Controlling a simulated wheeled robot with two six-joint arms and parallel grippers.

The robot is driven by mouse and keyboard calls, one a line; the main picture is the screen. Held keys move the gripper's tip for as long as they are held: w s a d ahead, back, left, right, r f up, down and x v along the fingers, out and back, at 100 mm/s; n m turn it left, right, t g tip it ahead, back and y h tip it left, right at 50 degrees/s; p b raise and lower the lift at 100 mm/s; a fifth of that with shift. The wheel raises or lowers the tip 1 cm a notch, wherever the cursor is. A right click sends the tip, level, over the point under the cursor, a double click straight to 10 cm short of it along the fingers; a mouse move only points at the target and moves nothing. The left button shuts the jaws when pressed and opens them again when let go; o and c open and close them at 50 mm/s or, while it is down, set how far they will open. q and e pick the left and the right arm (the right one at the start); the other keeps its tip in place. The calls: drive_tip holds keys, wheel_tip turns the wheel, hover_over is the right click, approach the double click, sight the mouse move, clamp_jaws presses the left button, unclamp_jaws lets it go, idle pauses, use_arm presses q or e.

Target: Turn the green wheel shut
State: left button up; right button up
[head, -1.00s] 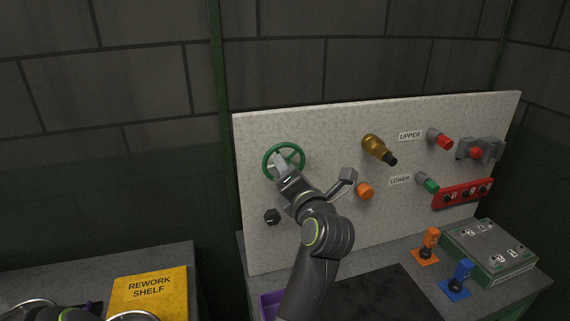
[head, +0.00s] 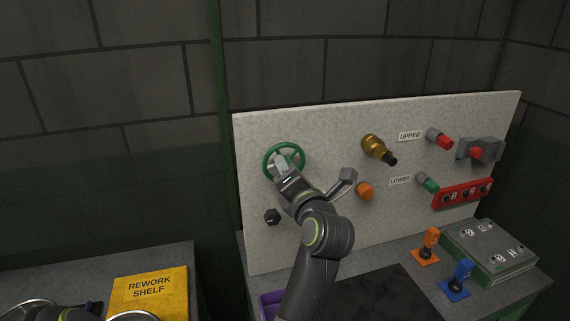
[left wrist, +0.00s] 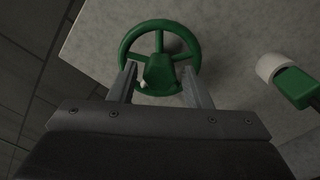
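The green wheel (head: 297,151) is mounted at the upper left of the pale panel, with its rim and spokes partly hidden behind my gripper. In the left wrist view the wheel (left wrist: 191,38) faces me, with a green hub block (left wrist: 161,72). My left gripper (head: 281,163) is at the wheel. In the left wrist view its two fingers (left wrist: 159,69) are spread, one on each side of the hub, with a narrow gap visible at each side. They overlap the lower rim in the picture; contact is unclear. My right gripper is not in view.
The pale panel (head: 300,245) also carries a dark knob (head: 272,216), a brass fitting (head: 374,146), an orange knob (head: 365,190) and red and green plugs. A green-edged box (head: 490,250) and two small levers stand on the bench at right. A yellow rework shelf (head: 150,290) lies left.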

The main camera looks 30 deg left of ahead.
use_arm(q)
drive_tip(key=shift+o, duration=0.6)
